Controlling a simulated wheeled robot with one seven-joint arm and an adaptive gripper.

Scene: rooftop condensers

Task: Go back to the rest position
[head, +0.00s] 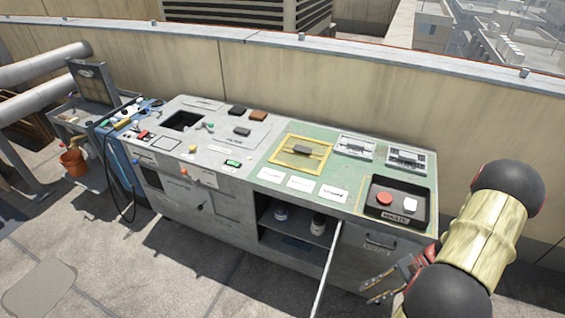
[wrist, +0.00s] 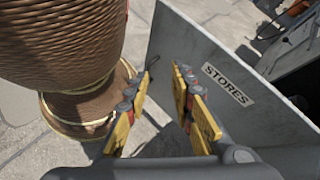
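My gripper (head: 393,278) is low at the right front of the workbench, partly hidden behind my own arm in the head view. In the wrist view my gripper (wrist: 160,85) has its yellow-padded fingers apart, with nothing held between them. A grey panel marked STORES (wrist: 190,45) stands right beside and behind the right finger; I cannot tell if they touch. In the head view this door (head: 327,268) shows nearly edge-on, swung out from the open cabinet (head: 296,240).
The bench carries a black waste tray (head: 408,219) with a red and a white item, and a yellow frame (head: 320,163). Jars (head: 318,224) stand in the cabinet. An orange bucket (head: 73,162) is at far left. Paved floor (head: 210,285) in front is clear.

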